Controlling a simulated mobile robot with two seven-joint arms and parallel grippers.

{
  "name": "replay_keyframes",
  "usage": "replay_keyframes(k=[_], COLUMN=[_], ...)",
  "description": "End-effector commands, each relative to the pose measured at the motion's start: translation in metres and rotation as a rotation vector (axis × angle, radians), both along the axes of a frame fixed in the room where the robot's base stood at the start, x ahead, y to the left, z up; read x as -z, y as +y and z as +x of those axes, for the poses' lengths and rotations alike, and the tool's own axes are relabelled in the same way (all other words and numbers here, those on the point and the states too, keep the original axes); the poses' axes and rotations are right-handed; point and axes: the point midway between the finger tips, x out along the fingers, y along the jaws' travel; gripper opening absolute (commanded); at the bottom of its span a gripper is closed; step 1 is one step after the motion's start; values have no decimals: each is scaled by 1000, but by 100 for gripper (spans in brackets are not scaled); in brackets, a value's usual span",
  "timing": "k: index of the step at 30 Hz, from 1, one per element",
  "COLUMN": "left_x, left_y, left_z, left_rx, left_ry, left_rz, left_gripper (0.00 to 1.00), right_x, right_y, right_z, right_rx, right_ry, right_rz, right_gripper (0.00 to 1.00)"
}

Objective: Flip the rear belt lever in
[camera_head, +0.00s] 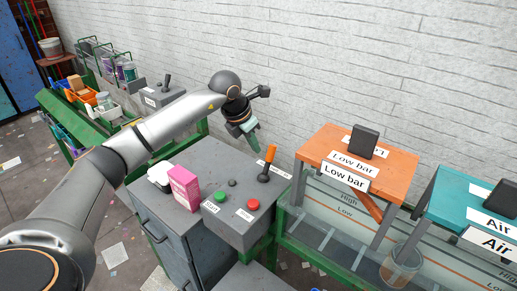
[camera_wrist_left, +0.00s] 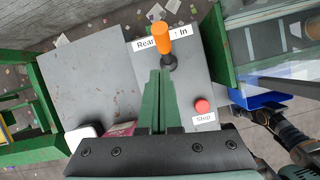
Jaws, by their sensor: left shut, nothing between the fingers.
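The rear belt lever (camera_head: 267,160) has an orange handle on a dark stem and stands on the grey control box (camera_head: 236,226). In the left wrist view the lever (camera_wrist_left: 162,38) stands between labels reading "Rear" and "↑ In", its handle toward the top of the picture from its base. I cannot tell its exact tilt. My left gripper (camera_head: 256,149) is above and just left of the lever in the head view, its green fingers pointing down. In the left wrist view the shut, empty fingers (camera_wrist_left: 160,73) end just below the lever's base. No contact is clear.
A green start button (camera_head: 220,197) and red stop button (camera_head: 253,205) sit on the box. A pink carton (camera_head: 184,188) stands beside it on the grey cabinet. An orange "Low bar" stand (camera_head: 393,170) is to the right. Another lever box (camera_head: 163,94) stands farther back left.

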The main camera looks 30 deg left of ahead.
Motion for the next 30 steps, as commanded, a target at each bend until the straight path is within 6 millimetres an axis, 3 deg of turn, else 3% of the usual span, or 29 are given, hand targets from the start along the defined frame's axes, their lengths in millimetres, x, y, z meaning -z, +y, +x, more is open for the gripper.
replay_keyframes(k=[1, 3, 12, 18, 30], left_x=[-17, -33, -83, -93, -93], left_y=[-2, -1, 1, 1, 2], left_z=[6, 9, 19, 21, 21], left_rx=[1, 2, 2, 1, 1], left_ry=[-15, -11, -4, -1, 0], left_rz=[-4, -4, -3, -2, -2], left_gripper=[0, 0, 0, 0, 0], right_x=[4, 7, 6, 7, 7], right_y=[0, 0, 0, 0, 0], right_z=[-1, -3, 2, 1, 0], right_rx=[0, -1, 0, 0, -1], right_ry=[3, 7, -3, -1, 0], right_rz=[-1, -1, -1, -1, -1], right_gripper=[47, 47, 47, 47, 47])
